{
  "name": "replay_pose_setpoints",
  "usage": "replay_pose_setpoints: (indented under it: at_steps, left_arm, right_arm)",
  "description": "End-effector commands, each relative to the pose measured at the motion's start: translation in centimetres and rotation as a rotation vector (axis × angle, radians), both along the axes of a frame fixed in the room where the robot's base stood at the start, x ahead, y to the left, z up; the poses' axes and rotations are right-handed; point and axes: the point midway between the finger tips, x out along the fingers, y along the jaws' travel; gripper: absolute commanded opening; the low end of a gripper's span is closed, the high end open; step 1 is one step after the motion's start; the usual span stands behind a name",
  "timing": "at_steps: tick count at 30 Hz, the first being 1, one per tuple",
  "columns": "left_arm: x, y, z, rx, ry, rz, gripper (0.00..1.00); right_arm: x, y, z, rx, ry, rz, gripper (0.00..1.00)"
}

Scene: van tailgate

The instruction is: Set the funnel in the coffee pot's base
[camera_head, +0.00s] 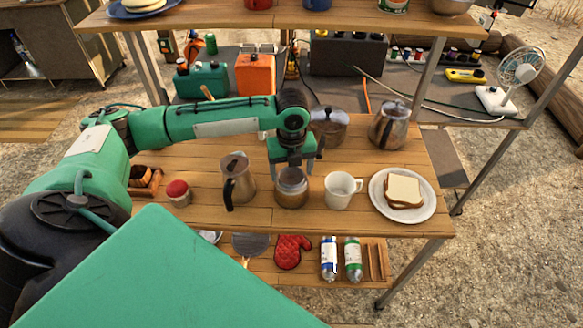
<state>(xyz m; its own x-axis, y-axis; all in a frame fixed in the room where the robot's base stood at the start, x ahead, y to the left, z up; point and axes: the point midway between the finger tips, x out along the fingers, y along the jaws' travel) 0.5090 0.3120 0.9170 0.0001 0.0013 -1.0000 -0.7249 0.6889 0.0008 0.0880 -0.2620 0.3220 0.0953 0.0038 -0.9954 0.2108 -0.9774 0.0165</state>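The coffee pot's metal base (291,194) stands upright on the wooden table, near its front edge. A grey round top shows at its mouth; I cannot tell whether this is the funnel or the base's own rim. My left gripper (292,168) points down right above the base. Its two fingers look spread apart, one on each side of the mouth, and I see nothing clearly clamped between them. The pot's upper part (238,178), with a dark handle, stands left of the base. My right gripper is out of view.
A white mug (341,190) stands close right of the base, then a plate (428,204) with a sandwich. A kettle (389,127) and a lidded pot (333,127) stand behind. A red-lidded jar (178,193) is at left. An upper shelf (225,18) crosses behind.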

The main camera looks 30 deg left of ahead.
Motion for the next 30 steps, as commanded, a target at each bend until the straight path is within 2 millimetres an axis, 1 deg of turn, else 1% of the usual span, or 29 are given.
replay_pose_setpoints:
  at_steps: [10, 14, 17, 24, 27, 30]
  left_arm:
    - [0.0, 0.0, 0.1, 0.0, 0.0, 0.0, 0.85]
    - [0.1, 0.0, 1.1, -0.001, -0.002, 0.0, 0.85]
    - [0.1, 0.0, 2.8, -0.001, -0.004, -0.001, 0.85]
    - [0.1, 0.0, 8.5, 0.0, -0.006, -0.001, 0.85]
    - [0.1, 0.0, 10.5, -0.001, -0.005, 0.0, 0.85]
    - [0.1, 0.0, 12.1, -0.001, -0.004, 0.0, 0.85]
  right_arm:
    - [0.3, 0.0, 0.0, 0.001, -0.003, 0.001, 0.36]
    - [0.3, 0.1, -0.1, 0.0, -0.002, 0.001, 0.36]
    - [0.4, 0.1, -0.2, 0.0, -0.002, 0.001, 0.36]
    - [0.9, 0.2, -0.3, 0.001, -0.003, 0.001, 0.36]
    - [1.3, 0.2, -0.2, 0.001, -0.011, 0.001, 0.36]
    - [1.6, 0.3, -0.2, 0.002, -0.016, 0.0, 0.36]
